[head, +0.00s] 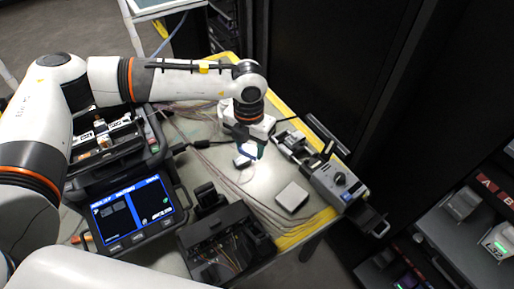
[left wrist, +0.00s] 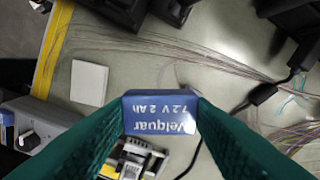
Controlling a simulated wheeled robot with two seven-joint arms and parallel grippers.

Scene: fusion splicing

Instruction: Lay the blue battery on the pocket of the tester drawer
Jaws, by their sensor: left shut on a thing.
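The blue battery (left wrist: 160,113), with white print reading "7.2 V 2Ah", is between the green fingertips of my left gripper (left wrist: 160,108) in the left wrist view. In the head view my left gripper (head: 251,148) is above the middle of the table and hides most of the battery. A grey device with a round dark knob (head: 340,180) stands at the table's right edge. A dark drawer-like part (head: 372,220) juts from its near right side; I take it for the tester drawer. Its pocket is not clear. My right gripper is not in view.
A white square block (head: 292,196) lies between the gripper and the knobbed device. A black box (head: 225,243) stands at the near edge, and a splicer with a lit screen (head: 133,212) at left. Thin fibres cross the table (left wrist: 115,30). Racks stand to the right.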

